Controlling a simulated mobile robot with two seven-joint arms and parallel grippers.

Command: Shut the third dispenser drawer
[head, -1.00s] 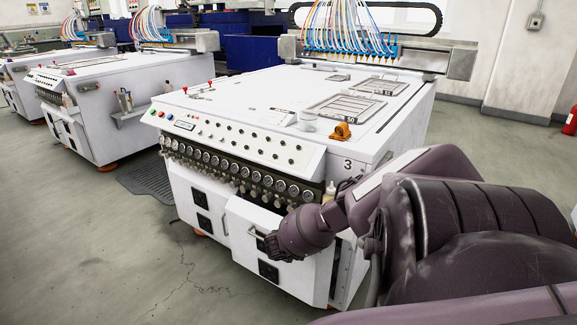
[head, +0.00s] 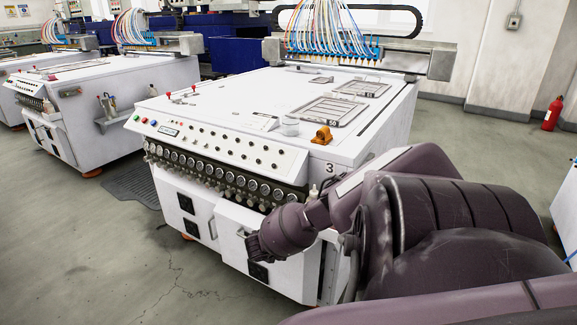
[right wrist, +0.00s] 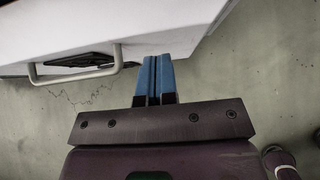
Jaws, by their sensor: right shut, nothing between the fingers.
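The white dispenser marked 3 (head: 300,150) stands in the middle of the head view. Its drawer (head: 232,217), low on the front, stands out from the cabinet face. The drawer's metal handle (right wrist: 75,76) shows at the left in the right wrist view and partly in the head view. My right gripper (right wrist: 157,62) is shut and empty, its blue fingertips over the white drawer front (right wrist: 175,38), just right of the handle. I cannot tell whether they touch it. In the head view my right wrist hides part of the drawer front. My left gripper is not in view.
A row of gauges and knobs (head: 215,175) runs above the drawer. A small bottle (head: 313,192) stands near my right forearm. Another white machine (head: 120,95) is at the left. A dark mat (head: 135,184) lies between the machines. The floor in front is clear.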

